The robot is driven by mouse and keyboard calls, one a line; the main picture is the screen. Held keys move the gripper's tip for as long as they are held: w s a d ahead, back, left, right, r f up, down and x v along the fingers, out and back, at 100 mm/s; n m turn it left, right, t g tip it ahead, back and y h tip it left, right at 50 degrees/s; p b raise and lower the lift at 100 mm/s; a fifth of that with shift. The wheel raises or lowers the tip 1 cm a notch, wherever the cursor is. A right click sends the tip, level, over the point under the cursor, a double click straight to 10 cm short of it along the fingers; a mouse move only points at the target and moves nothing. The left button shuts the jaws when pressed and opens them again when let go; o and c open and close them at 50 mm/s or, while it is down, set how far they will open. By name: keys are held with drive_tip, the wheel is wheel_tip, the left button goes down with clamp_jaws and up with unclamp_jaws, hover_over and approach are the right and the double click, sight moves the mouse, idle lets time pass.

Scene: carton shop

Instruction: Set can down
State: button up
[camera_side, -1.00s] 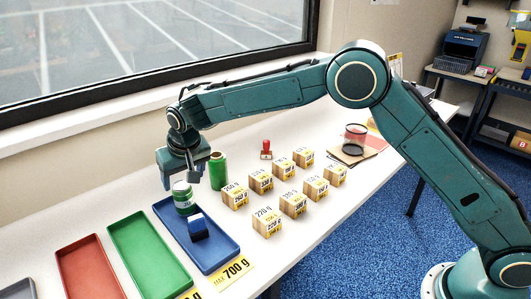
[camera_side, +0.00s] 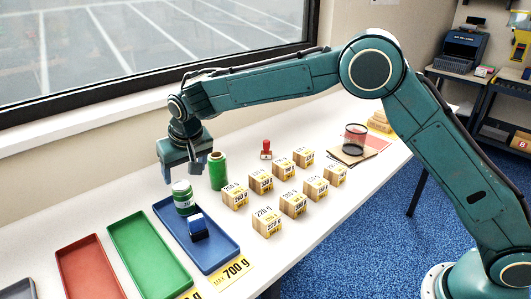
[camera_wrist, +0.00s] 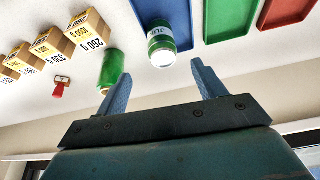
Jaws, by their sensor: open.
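A green can with a white label and pale top (camera_side: 182,197) stands upright in the blue tray (camera_side: 230,262), at the tray's far end. It also shows in the wrist view (camera_wrist: 162,42), ahead of the fingertips. My gripper (camera_side: 184,174) is open and empty, just above and behind the can, apart from it. In the wrist view both fingers of my gripper (camera_wrist: 160,84) are spread wide with nothing between them. A dark blue block (camera_side: 198,228) sits in the same tray in front of the can.
A green bottle-like cylinder (camera_side: 218,171) stands close to the right of my gripper. Several labelled wooden blocks (camera_side: 266,221) stand in rows further right, with a red stamp (camera_side: 266,149) behind them. A green tray (camera_side: 146,255) and a red tray (camera_side: 88,275) lie to the left.

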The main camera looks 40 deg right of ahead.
drive_tip(key=s+d+r, duration=1.6)
drive_tip(key=s, duration=0.1)
drive_tip(key=s+d+f, duration=0.2)
drive_tip(key=s+d, duration=0.1)
drive_tip(key=s, duration=0.9)
drive_tip(key=s+d+f+t, duration=0.1)
drive_tip(key=s+d, duration=0.3)
drive_tip(key=s, duration=0.8)
drive_tip(key=shift+f+n, duration=0.4)
drive_tip(key=shift+f, duration=0.1)
